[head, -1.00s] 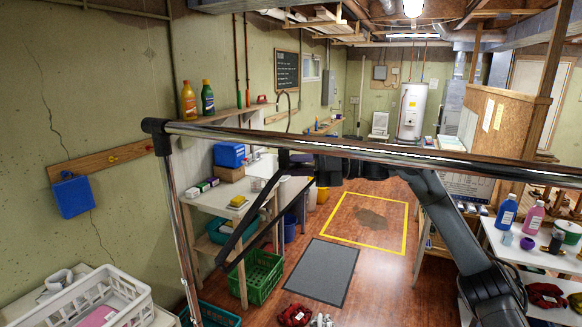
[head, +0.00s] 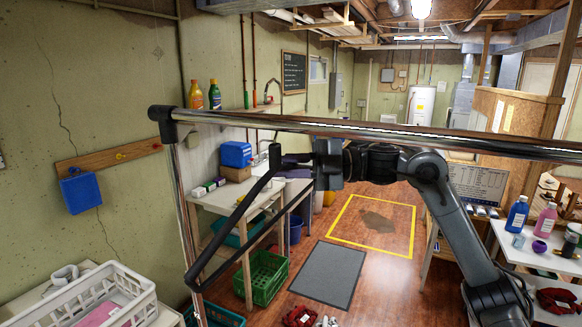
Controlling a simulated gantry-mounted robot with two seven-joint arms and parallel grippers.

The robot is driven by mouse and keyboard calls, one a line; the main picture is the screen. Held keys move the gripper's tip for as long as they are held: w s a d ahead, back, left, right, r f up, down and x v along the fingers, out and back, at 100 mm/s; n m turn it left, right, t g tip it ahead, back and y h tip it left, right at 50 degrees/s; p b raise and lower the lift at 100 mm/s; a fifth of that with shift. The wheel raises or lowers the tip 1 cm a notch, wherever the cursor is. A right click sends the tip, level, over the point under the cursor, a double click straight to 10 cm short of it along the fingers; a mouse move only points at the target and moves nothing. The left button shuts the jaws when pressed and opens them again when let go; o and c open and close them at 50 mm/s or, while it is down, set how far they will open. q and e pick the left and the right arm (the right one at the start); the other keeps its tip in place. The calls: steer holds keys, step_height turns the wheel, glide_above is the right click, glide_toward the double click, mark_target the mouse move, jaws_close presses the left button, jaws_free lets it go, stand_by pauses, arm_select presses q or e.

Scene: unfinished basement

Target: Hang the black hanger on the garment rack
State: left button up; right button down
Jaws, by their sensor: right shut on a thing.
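The garment rack's chrome rail (head: 400,135) crosses the head view, with a black corner joint (head: 165,115) and a chrome post at its left end. The black hanger (head: 232,220) is mostly below the rail, its long arms slanting down to the left near the post. Its thin hook (head: 271,88) shows above the rail. I cannot tell whether the hook is over the rail or behind it. My right gripper (head: 300,167) is shut on the hanger near its upper part, just below the rail; the fingertips are hard to make out. My left gripper is out of view.
A white basket (head: 132,292) stands at the lower left. Behind the rack are a work table with a blue box (head: 235,154) and a green crate (head: 262,278) on the floor. Bottles (head: 517,213) stand on a white table at the right. Floor with a grey mat lies beyond.

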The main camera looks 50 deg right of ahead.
mark_target(269, 180)
steer(key=shift+s+a+b, duration=0.1)
steer(key=shift+s+a, duration=0.05)
steer(key=shift+a, duration=0.75)
steer(key=shift+s+a+b, duration=0.15)
steer(key=shift+s+a, duration=0.05)
steer(key=shift+a, duration=0.7)
steer(key=shift+s+a+b, duration=0.1)
steer(key=shift+s+a, duration=0.05)
steer(key=shift+a, duration=0.75)
steer(key=shift+a+f, duration=0.25)
steer(key=shift+d+f+b, duration=0.1)
steer(key=shift+f+b, duration=1.3)
steer(key=shift+b, duration=0.3)
steer(key=c, duration=1)
jaws_free()
steer(key=shift+f, duration=0.1)
